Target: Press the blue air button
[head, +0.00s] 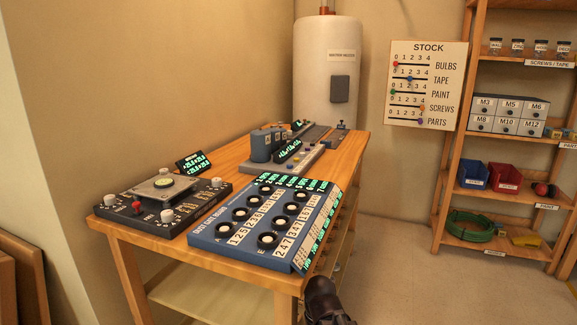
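A grey device (258,167) with blue upright blocks (262,146) and a slanted green-lit display (289,151) stands on the wooden bench, behind the blue panel. Small yellow and blue spots that look like buttons (314,156) sit along its right side. They are too small for me to tell which is the blue air button or to read any label. A dark, rounded part of my arm, perhaps my gripper (325,299), shows at the bottom edge, in front of the bench and well short of that device. I see no fingers on it.
The wooden bench (352,150) also bears a blue panel (222,232) with black knobs and a black box (183,217) with a dial and white knobs. A white tank (327,60) stands behind. Shelves (460,140) stand at right. The floor (400,285) right of the bench is clear.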

